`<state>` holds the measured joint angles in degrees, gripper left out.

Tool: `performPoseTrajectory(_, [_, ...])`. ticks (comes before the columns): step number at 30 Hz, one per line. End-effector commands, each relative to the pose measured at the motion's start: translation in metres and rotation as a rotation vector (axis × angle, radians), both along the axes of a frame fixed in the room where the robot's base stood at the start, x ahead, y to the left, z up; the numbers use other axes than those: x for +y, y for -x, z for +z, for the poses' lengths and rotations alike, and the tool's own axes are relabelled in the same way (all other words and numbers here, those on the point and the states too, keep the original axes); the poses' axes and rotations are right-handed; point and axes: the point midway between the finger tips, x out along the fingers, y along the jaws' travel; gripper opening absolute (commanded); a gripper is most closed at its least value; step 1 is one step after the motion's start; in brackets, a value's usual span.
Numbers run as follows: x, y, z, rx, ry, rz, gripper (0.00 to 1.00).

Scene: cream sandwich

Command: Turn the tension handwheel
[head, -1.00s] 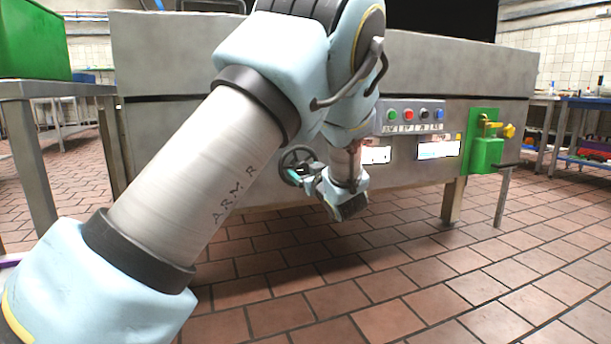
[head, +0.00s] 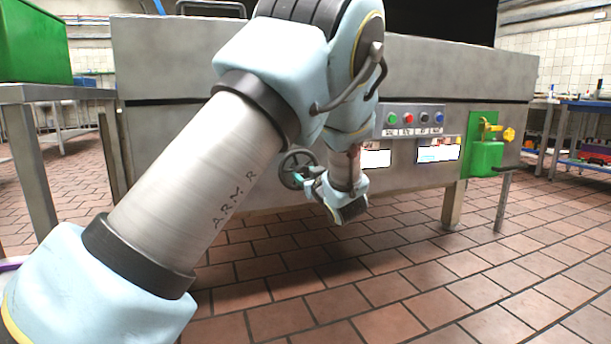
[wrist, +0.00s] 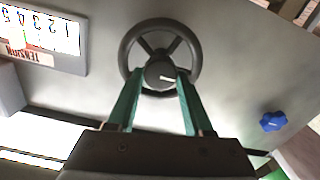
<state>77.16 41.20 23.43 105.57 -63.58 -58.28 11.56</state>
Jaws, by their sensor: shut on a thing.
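The tension handwheel is a dark grey spoked wheel on the front of the steel machine; it shows in the head view (head: 291,169) and in the wrist view (wrist: 160,28). It has a round hub with a white mark. My gripper (wrist: 162,80) has two green fingers that reach to the wheel's lower half, one on each side just below the hub. It is shut on the handwheel; the exact contact is hard to see. In the head view my gripper (head: 302,177) is small and partly hidden by my wrist. A tension scale plate (wrist: 45,35) with numbers sits left of the wheel.
A blue star knob (wrist: 272,121) is on the panel at the lower right in the wrist view. In the head view, a button panel (head: 413,118) and a green box with a yellow handle (head: 486,150) are on the machine. Open tiled floor lies in front.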

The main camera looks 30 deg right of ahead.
Motion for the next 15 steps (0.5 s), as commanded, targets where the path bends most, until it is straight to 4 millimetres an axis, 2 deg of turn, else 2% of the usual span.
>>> performPoseTrajectory(8, [0.0006,-0.0002,-0.0003,0.003,0.024,0.001,0.0])
performPoseTrajectory(15, [0.0014,-0.0003,-0.0007,0.018,0.14,0.002,0.0])
